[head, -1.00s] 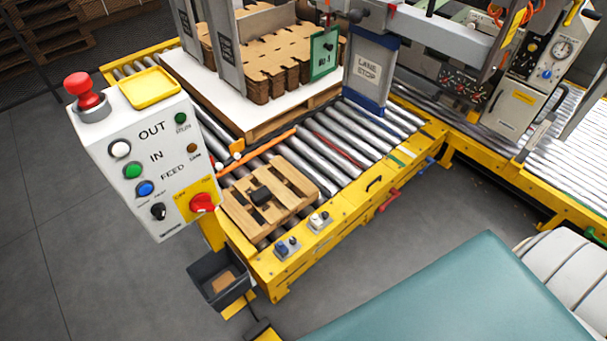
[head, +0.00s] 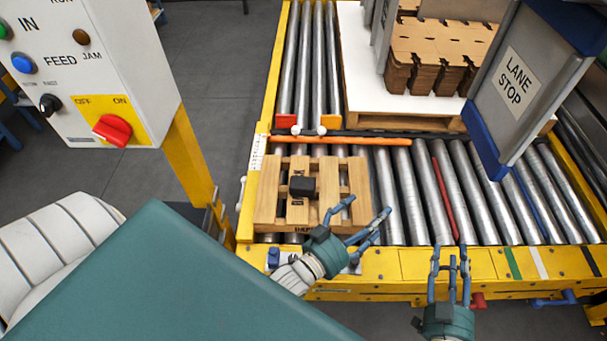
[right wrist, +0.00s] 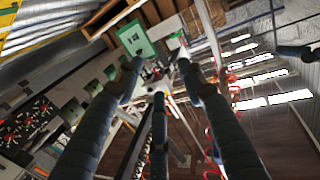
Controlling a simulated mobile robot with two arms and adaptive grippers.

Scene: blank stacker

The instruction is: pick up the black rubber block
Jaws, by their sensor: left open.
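The black rubber block (head: 302,186) lies on a small wooden pallet (head: 265,205) on the roller conveyor, in the head view. My left gripper (head: 366,217) is over the pallet's front right corner, to the right of the block and nearer to me. Its fingers are spread and empty, pointing up and right, apart from the block. My right gripper (head: 450,262) is further right at the conveyor's front rail, fingers spread and empty. Its fingers also show in the right wrist view (right wrist: 158,75), with nothing between them; the block is not seen there.
A blue-framed LANE STOP plate (head: 517,82) stands on the right. Cardboard stacks (head: 440,50) sit on a white-topped pallet behind. An orange bar (head: 340,140) crosses behind the small pallet. A control box (head: 90,75) stands at left.

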